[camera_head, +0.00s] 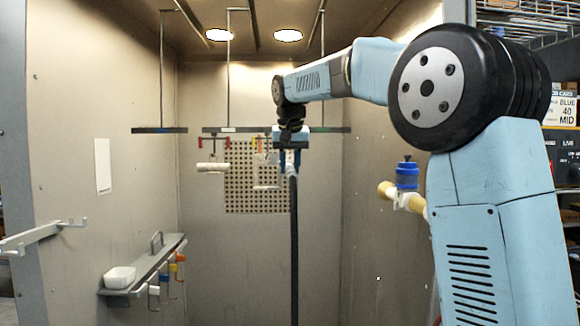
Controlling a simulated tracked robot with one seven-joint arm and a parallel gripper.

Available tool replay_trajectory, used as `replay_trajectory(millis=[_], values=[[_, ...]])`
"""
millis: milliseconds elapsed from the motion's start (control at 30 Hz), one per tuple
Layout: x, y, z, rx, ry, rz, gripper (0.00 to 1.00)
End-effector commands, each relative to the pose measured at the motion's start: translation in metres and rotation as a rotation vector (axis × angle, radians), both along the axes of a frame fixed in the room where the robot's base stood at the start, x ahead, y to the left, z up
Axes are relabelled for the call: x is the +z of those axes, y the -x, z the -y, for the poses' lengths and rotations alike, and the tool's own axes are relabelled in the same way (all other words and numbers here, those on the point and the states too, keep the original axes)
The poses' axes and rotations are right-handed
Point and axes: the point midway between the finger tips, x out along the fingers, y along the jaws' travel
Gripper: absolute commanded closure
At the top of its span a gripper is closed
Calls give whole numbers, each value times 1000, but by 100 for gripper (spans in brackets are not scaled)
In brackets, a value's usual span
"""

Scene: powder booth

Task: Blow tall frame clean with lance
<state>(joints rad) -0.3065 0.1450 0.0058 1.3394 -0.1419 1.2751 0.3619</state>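My gripper (290,160) is in the middle of the booth, pointing down below the overhead bars. It appears shut on the lance, whose body is mostly hidden between the fingers. A black hose (292,240) hangs straight down from there past the bottom of the picture. A pale thin frame (265,175), perhaps the tall frame, hangs just left of my gripper, in front of a perforated panel (238,195). It is small and partly covered, and I cannot tell whether the lance touches it.
Another bar (160,130) hangs at left. A left wall shelf (150,270) carries a white bowl (120,277) and coloured hooks. A bracket (40,237) juts out at far left. A blue-topped unit (407,175) is at right.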

Motion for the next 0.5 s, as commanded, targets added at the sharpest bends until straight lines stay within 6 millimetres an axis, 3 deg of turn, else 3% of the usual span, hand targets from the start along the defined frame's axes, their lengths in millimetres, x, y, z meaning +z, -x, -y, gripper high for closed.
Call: replay_trajectory(millis=[500], values=[[0,-3,-17,2,1,1,99]])
